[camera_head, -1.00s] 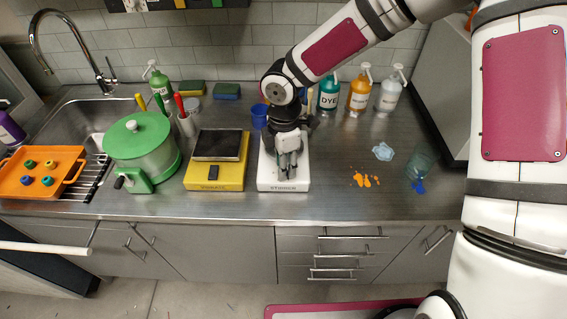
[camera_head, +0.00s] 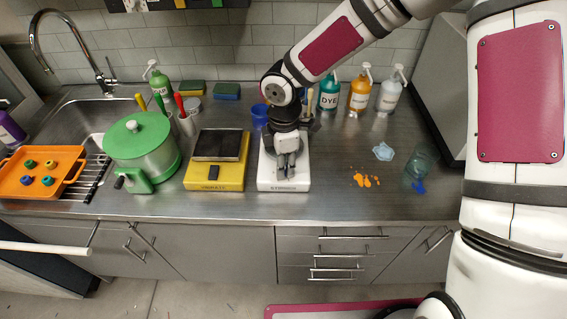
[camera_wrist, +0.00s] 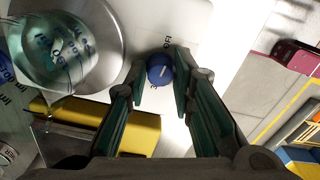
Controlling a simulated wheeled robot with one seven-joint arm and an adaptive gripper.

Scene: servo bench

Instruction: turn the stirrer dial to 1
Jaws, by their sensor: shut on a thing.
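The white stirrer (camera_head: 268,185) stands on the bench right of the yellow scale-like unit. Its small blue dial (camera_wrist: 160,66) shows in the wrist view, with a pale pointer line on top and dark marks printed around it. My gripper (camera_wrist: 161,82) has a finger on each side of the dial and is shut on it. In the head view my gripper (camera_head: 286,172) comes down over the stirrer's front and hides the dial. A clear glass vessel (camera_wrist: 58,45) with blue lettering is over the round metal plate (camera_wrist: 118,60). The number the pointer meets is not readable.
The yellow unit (camera_head: 230,178) stands close on the left, beside the green-lidded pot (camera_head: 140,135). Right of the stirrer are an orange spill (camera_head: 364,180), a crumpled pale-blue thing (camera_head: 383,151) and a glass (camera_head: 420,163). Bottles (camera_head: 360,92) line the back.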

